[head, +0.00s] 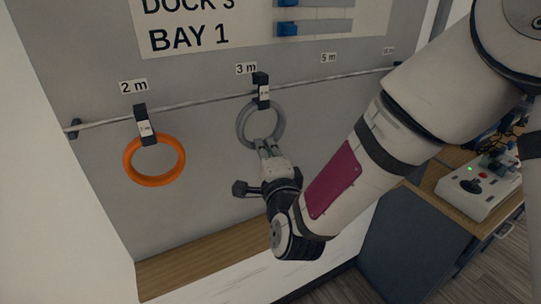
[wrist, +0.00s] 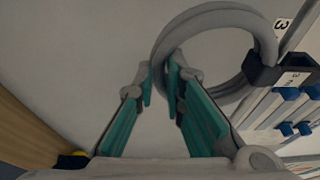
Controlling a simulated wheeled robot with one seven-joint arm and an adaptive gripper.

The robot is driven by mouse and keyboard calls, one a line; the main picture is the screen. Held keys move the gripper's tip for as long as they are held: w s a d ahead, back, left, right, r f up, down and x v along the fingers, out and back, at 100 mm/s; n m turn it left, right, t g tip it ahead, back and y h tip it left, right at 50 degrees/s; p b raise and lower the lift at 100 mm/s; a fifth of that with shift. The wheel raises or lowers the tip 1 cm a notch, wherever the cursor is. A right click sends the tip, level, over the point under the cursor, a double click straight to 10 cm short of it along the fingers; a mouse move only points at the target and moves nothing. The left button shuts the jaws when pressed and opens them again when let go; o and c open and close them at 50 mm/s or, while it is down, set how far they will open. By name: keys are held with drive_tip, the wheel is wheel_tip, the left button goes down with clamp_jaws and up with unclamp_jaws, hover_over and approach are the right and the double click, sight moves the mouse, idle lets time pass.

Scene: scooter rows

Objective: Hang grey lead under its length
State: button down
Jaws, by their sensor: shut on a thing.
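The grey lead (head: 246,117) is a coiled ring under a black hook (head: 261,80) with a small white tag. The hook is at the rail, just below and right of the "3 m" label (head: 246,69); I cannot tell whether it bears on the rail. My gripper (head: 265,146) is shut on the lower part of the ring. In the wrist view the grey lead (wrist: 212,20) passes between the teal-padded fingers of my gripper (wrist: 160,77), and its black hook (wrist: 268,70) is at the right.
An orange lead (head: 133,170) hangs from the rail (head: 190,109) under "2 m" (head: 133,86). The rail below "5 m" (head: 328,58) looks bare. A wooden ledge (head: 200,258) runs below. A control box (head: 475,190) stands on the bench at right.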

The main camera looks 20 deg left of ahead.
drive_tip(key=shift+w+a, duration=0.45)
drive_tip(key=shift+a, duration=0.1)
drive_tip(key=shift+f+b, duration=0.75)
drive_tip(key=shift+f, duration=0.25)
